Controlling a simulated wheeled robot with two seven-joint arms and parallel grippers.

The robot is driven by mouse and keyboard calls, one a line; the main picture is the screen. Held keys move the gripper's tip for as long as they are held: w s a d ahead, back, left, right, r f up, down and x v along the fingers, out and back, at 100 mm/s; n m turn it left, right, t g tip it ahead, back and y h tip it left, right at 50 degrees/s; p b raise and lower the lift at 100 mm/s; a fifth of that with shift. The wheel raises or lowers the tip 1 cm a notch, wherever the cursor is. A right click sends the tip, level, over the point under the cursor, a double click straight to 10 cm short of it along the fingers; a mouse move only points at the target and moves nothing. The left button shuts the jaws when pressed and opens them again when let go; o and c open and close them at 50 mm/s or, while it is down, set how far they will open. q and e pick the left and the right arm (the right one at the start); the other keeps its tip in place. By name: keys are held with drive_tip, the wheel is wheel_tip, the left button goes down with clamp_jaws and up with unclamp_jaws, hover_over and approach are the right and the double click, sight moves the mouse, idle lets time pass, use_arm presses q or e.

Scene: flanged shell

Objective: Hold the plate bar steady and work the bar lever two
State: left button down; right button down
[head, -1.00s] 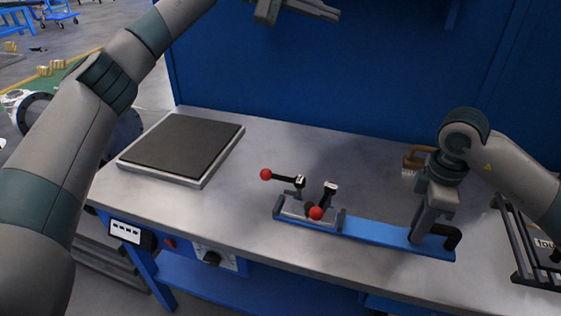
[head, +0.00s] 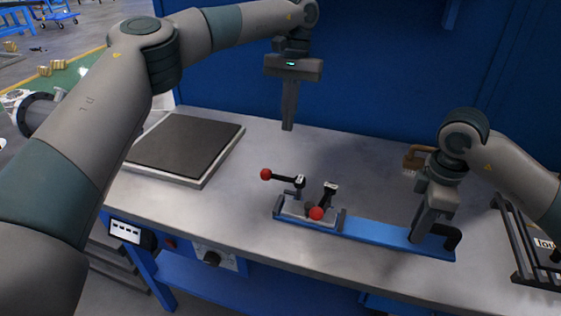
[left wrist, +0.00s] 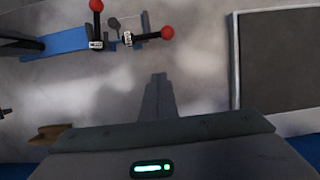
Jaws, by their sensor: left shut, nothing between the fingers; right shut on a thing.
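The blue plate bar (head: 375,234) lies on the bench top, with a small block and two red-knobbed levers at its left end. One lever (head: 283,177) points left, its red knob raised. The other lever (head: 324,199) has its red knob toward the front edge. Both levers also show in the left wrist view (left wrist: 150,36) at the top. My left gripper (head: 288,126) is shut and empty, pointing down above the bench behind the levers, apart from them. My right gripper (head: 419,238) is shut on the plate bar near its right end, by a black bent handle (head: 447,235).
A dark square pad in a light frame (head: 186,147) lies at the bench's left. A wooden-handled brush (head: 416,158) lies behind my right gripper. A black rack (head: 527,248) stands at the right. A blue panel (head: 380,80) closes the back.

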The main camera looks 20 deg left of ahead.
use_arm(q)
drive_tip(key=shift+f, duration=0.15)
drive_tip(key=x, duration=0.9)
drive_tip(key=shift+f, duration=0.1)
drive_tip(key=shift+s+f, duration=0.15)
drive_tip(key=shift+s, duration=0.2)
drive_tip(key=shift+s+r, duration=0.15)
drive_tip(key=shift+s, duration=0.7)
drive_tip(key=shift+s+r, duration=0.2)
drive_tip(key=shift+s, duration=0.65)
